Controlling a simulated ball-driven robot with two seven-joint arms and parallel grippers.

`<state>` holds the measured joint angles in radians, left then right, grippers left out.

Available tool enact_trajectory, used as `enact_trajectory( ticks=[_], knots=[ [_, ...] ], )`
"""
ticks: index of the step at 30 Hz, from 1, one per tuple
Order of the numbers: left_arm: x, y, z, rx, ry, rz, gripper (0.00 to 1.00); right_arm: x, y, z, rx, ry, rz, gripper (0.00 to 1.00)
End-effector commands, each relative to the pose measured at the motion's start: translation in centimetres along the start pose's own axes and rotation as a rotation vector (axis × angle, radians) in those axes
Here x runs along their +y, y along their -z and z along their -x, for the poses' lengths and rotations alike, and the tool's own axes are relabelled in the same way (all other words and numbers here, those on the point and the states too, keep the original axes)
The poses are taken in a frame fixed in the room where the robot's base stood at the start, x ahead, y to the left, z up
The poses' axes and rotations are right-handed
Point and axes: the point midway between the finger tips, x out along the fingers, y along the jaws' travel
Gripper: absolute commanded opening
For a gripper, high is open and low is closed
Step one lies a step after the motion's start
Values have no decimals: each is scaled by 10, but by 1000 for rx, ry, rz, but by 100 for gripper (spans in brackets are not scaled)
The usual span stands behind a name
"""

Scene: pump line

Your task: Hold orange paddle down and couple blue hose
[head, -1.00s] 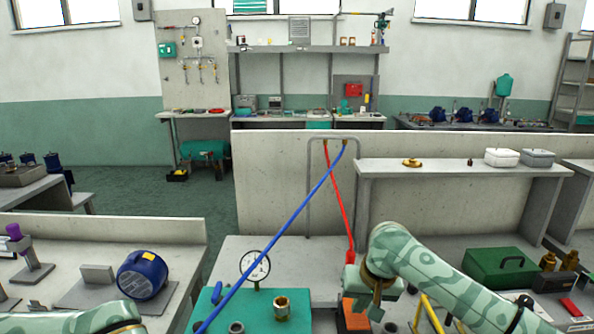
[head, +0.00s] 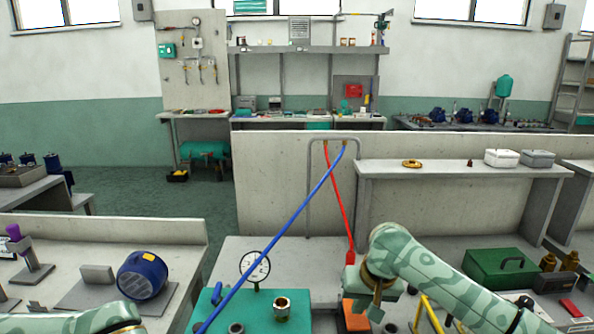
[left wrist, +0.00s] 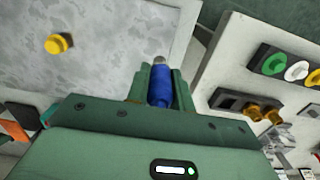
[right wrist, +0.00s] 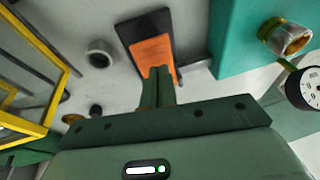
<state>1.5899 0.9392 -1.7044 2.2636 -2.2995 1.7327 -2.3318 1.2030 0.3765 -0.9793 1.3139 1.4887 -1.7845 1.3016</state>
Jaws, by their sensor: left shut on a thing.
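The blue hose (head: 275,232) runs from the overhead rail down to the lower left. My left gripper (left wrist: 160,88) is shut on its blue end (left wrist: 159,86), with a grey metal tip pointing away from the fingers. The left fingers are out of the head view. The orange paddle (right wrist: 153,56) sits in a dark housing on the bench and also shows in the head view (head: 356,319). My right gripper (right wrist: 158,88) is shut with nothing seen between its fingers. Its tips overlap the paddle's near part; whether they press it I cannot tell.
A teal block (head: 262,323) carries a gauge (head: 255,269) and a brass fitting (head: 282,307), left of the paddle. A red hose (head: 339,205) hangs behind my right gripper. A yellow frame (right wrist: 55,100) stands close beside it. A green toolbox (head: 500,268) is farther right.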

Motion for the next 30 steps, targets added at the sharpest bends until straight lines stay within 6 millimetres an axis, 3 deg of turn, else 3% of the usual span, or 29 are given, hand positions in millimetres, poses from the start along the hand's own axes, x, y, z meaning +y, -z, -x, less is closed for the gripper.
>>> enact_trajectory(
  ticks=[30],
  knots=[
    [0, 0, 0, 1, 0, 0, 3, 4, -6, -23, -1, 0, 0, 0]
  ],
)
